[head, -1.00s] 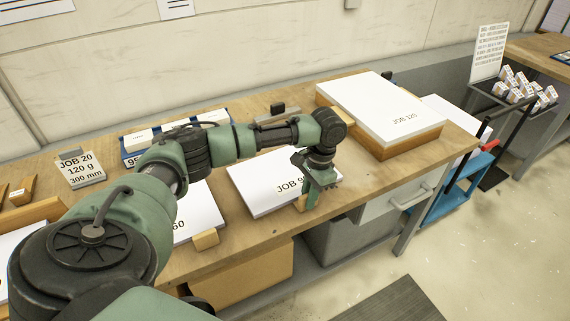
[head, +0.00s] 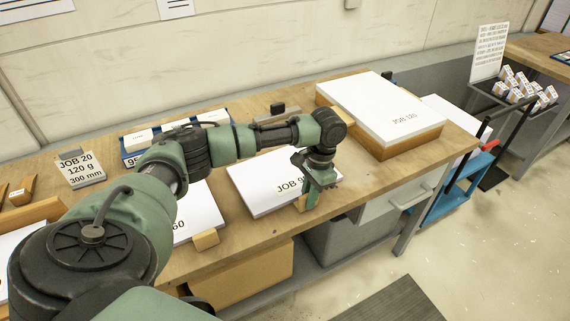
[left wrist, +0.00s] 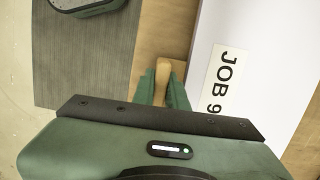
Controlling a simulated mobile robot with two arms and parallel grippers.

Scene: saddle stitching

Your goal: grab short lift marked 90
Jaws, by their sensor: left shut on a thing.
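The white paper stack labelled JOB 9-something (head: 255,185) lies flat on the wooden bench, its last digit hidden by my gripper. In the left wrist view the same stack (left wrist: 218,28) fills the right side. A small wooden block (left wrist: 163,70) stands at the stack's front edge; its lower part (head: 299,204) shows beside my fingers. My left gripper (head: 308,199) points down at that edge. In the left wrist view its green fingers (left wrist: 163,92) are shut on the wooden block, beside the paper. My right gripper is not in view.
A stack marked 60 (head: 195,212) with its own wooden block (head: 206,240) lies to the left. A thick JOB 120 stack (head: 385,105) sits on a wooden base at the right. A blue cart (head: 455,190) stands right of the bench.

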